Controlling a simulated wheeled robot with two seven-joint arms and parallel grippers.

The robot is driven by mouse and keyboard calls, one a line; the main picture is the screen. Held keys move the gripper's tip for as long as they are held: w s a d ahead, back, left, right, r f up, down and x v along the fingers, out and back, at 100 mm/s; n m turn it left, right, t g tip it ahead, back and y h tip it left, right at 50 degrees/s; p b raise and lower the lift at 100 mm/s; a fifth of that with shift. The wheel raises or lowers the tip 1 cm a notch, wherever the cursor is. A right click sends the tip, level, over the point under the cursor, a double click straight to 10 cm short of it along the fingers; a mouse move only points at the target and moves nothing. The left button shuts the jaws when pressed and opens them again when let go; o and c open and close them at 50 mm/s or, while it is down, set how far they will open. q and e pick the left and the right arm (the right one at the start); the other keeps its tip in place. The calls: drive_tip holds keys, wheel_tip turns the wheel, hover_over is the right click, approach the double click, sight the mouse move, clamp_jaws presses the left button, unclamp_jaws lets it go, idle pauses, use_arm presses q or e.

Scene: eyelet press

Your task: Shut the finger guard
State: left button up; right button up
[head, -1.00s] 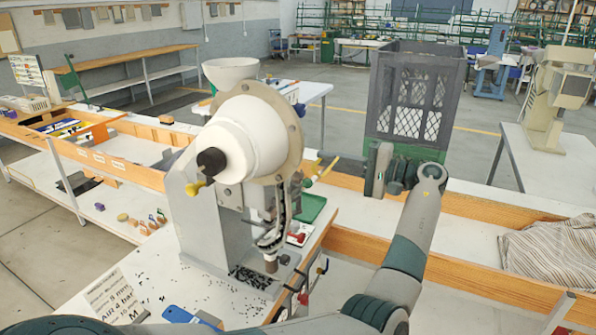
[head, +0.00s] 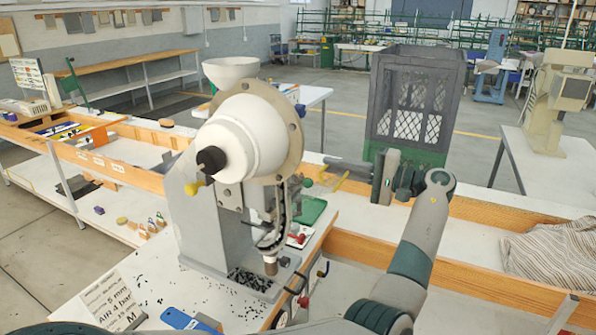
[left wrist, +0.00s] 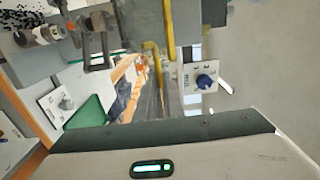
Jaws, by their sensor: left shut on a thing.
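The eyelet press (head: 208,235) stands on the bench, with a white hopper and a white round housing on top. My left gripper (head: 342,170) is at the right of the press head, pointing left towards it. It is shut on a thin yellow bar (head: 341,182), which seems to be part of the finger guard. In the left wrist view the bent yellow bar (left wrist: 152,55) runs down between the fingers. The rest of the guard is hard to make out. The press's anvil post (head: 271,266) shows below the head. My right gripper is not in view.
A dark mesh crate (head: 415,100) stands behind my left gripper. Small black eyelets lie scattered on the bench (head: 145,275). A striped cloth (head: 553,250) lies at the right.

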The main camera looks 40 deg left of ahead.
use_arm(q)
drive_tip(key=shift+w+d+f+b, duration=0.15)
drive_tip(key=shift+d+f+b, duration=0.35)
drive_tip(key=shift+f, duration=0.2)
drive_tip(key=shift+c, duration=0.2)
drive_tip(key=shift+w+d+f+b, duration=0.1)
drive_tip(key=shift+d+f+b, duration=0.3)
drive_tip(key=shift+f+b, duration=0.35)
drive_tip(key=shift+f, duration=0.1)
drive_tip(key=shift+d+f+b, duration=0.2)
drive_tip(key=shift+f+b, duration=0.35)
drive_tip(key=shift+f, duration=0.35)
